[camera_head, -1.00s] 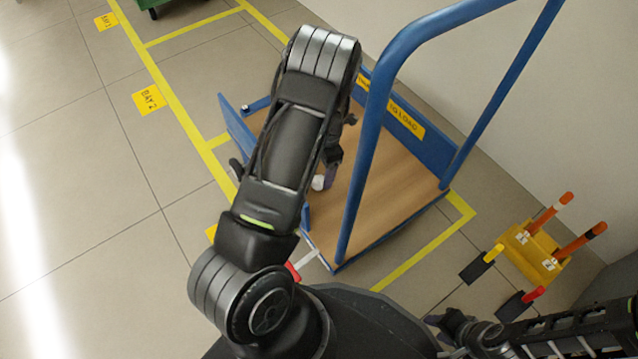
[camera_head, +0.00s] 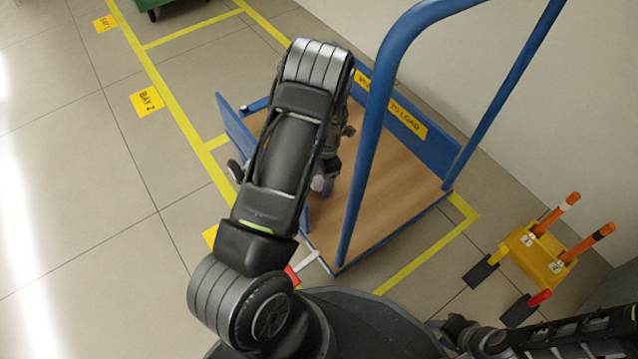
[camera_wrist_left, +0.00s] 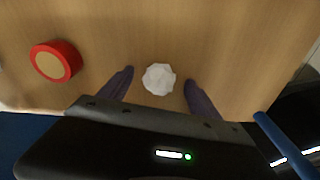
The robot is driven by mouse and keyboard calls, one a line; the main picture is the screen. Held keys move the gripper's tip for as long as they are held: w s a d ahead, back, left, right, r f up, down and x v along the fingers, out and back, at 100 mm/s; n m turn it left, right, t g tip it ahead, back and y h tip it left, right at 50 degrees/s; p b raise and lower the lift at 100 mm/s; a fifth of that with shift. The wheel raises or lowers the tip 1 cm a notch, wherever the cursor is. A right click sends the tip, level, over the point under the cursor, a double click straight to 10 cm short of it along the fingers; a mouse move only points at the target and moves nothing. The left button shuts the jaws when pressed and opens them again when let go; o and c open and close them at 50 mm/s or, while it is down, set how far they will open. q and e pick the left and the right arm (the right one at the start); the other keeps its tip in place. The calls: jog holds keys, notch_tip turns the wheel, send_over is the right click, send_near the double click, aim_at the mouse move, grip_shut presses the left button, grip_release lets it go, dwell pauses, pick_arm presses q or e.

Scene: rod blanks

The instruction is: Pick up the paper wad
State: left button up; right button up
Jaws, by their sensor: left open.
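The white crumpled paper wad (camera_wrist_left: 159,79) lies on the wooden deck of the blue cart. In the left wrist view it sits between the two dark fingers of my left gripper (camera_wrist_left: 159,82), with a gap on each side. My left gripper is open and holds nothing. In the head view a small pale bit of the wad (camera_head: 318,183) shows beside the gripper, and my left arm hides most of that spot. My right gripper (camera_head: 452,327) is at the bottom right, far from the wad, and its finger opening is unclear.
A red-rimmed round object (camera_wrist_left: 55,61) lies on the deck left of the wad. The cart's blue handle (camera_head: 368,150) rises right of my left arm. The deck's right part is clear.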

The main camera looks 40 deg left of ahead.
aim_at(320, 178)
pick_arm(q)
jog(key=shift+c, duration=0.4)
jog(key=c, duration=1.3)
jog(key=shift+o, duration=0.2)
notch_tip(320, 178, up, 10)
jog(key=p, duration=0.4)
jog(key=shift+p, duration=0.35)
